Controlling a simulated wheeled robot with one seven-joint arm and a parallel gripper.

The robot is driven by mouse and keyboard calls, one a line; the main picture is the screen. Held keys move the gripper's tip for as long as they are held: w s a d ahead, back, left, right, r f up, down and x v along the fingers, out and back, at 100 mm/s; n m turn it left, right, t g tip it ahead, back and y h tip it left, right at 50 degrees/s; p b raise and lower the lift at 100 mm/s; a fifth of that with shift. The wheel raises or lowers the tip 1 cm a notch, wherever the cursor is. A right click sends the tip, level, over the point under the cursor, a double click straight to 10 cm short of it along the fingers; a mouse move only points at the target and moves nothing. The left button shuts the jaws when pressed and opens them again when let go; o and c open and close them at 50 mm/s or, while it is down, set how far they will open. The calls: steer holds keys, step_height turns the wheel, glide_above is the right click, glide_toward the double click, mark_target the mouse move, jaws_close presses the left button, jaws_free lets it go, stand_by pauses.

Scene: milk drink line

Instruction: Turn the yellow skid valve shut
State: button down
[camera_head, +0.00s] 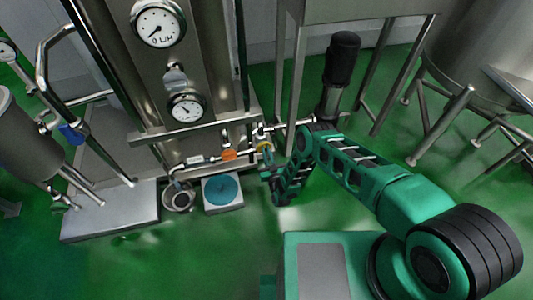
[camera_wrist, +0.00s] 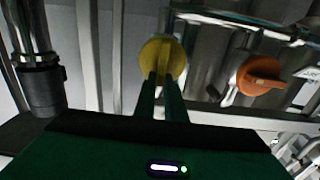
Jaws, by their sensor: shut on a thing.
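The yellow valve (camera_wrist: 165,57) has a round yellow knob on the skid's pipework, in the upper middle of the wrist view. In the head view only a small bit of the yellow valve (camera_head: 264,147) shows past my arm. My gripper (camera_wrist: 162,78) reaches it from below, with its two dark green fingers close together on the knob's raised grip. In the head view my gripper (camera_head: 267,165) is small and partly hidden by my arm at the skid's lower right. The grip runs nearly upright in the wrist view.
An orange valve handle (camera_wrist: 261,76) sits close to the right of the yellow one; the orange handle also shows in the head view (camera_head: 229,155). A black-topped pump (camera_head: 341,62) stands behind my arm. A blue disc (camera_head: 221,190) lies low near the skid. Green floor is open in front.

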mark_target(270, 147)
steer(key=shift+d, duration=0.1)
steer(key=d+m, duration=0.1)
steer(key=m, duration=0.4)
steer(key=f+m, duration=0.1)
steer(key=m, duration=0.4)
steer(key=d+f+m, duration=0.1)
steer(key=m, duration=0.4)
steer(key=shift+w+d, duration=0.35)
steer(key=shift+w, duration=0.05)
steer(key=shift+f+m, duration=0.2)
steer(key=shift+m, duration=0.5)
steer(key=shift+f+m, duration=0.15)
steer(key=shift+m, duration=0.55)
steer(key=shift+f, duration=0.1)
steer(key=c, duration=1.8)
jaws_free()
steer(key=shift+a, duration=0.1)
